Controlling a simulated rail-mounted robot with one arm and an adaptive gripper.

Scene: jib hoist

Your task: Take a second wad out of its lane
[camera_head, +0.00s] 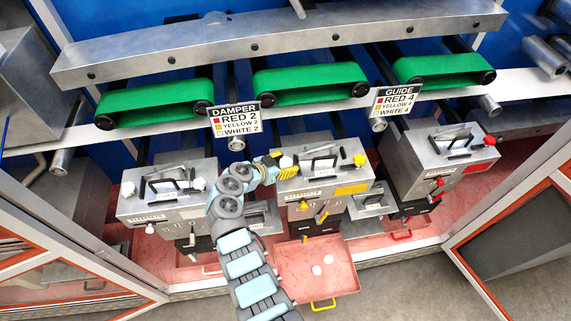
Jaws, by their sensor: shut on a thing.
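My gripper (279,162) reaches the top left corner of the middle grey machine (325,176), which has yellow markings. The picture is too small to tell whether this is a wad or part of the machine. Two white round pieces (317,270) lie apart in an open red drawer tray (345,277) below the middle machine. My arm crosses in front of the tray's left side. I cannot make out the lanes or any wads inside them.
A white-knobbed machine (168,207) stands left and a red-knobbed one (440,168) right. Green belts (310,80) run behind. The DAMPER sign (234,119) reads red 2, yellow 2, white 2; the GUIDE sign (397,99) reads red 4, yellow 4, white 4. Framed panels (520,230) flank the front.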

